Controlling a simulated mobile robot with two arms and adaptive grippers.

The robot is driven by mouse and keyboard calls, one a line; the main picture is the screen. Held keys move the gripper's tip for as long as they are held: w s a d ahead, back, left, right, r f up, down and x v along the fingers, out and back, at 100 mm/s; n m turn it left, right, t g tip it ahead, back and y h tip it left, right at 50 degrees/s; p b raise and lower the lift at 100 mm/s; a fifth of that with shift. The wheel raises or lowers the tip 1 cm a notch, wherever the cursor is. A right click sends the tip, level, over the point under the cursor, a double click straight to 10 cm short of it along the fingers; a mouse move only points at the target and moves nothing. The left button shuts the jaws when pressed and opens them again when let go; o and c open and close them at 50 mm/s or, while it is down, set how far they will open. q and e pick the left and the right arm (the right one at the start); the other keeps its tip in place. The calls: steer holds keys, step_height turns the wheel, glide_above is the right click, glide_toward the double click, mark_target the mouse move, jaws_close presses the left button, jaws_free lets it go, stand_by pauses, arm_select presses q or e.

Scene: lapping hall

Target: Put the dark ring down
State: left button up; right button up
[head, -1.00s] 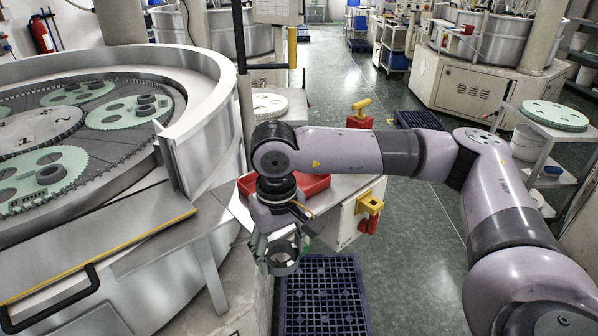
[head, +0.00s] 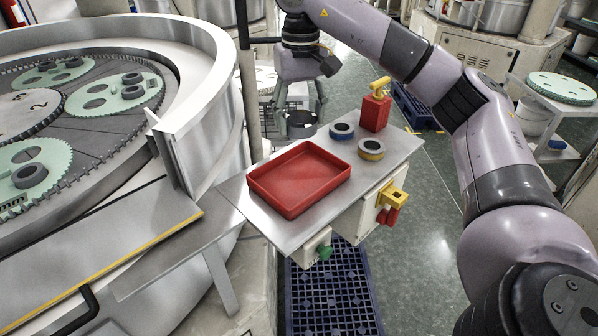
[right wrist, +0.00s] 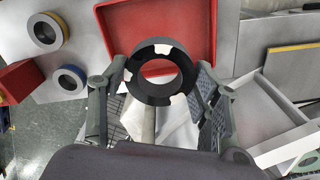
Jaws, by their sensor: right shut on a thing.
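The dark ring (head: 301,131) is held in my right gripper (head: 301,108), at the far left edge of the small metal table (head: 262,223). In the right wrist view the dark ring (right wrist: 152,93) sits between the two fingers of the right gripper (right wrist: 156,92), with pale marks on its face. The ring overlaps the red tray (right wrist: 112,28) in that view. I cannot tell whether its underside touches anything. My left gripper is not in view.
The red tray (head: 292,208) is empty on the table. A blue-banded ring (head: 342,138), a yellow-banded ring (head: 371,156) and a red can (head: 374,114) with a yellow top stand right of it. The lapping machine (head: 205,125) is at left. Bare tabletop shows around the tray.

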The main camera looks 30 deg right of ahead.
steer(key=p, duration=0.2)
glide_above(299, 180)
step_height(299, 180, down, 9)
steer(key=shift+s+d, duration=0.1)
step_height(299, 180, down, 4)
steer(key=shift+p, duration=0.65)
steer(key=shift+f, duration=0.4)
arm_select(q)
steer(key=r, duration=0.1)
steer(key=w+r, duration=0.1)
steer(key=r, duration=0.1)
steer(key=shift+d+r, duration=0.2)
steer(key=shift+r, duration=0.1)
arm_select(e)
steer(key=shift+f, duration=0.1)
steer(key=o, duration=1.3)
steer(key=shift+c, duration=0.2)
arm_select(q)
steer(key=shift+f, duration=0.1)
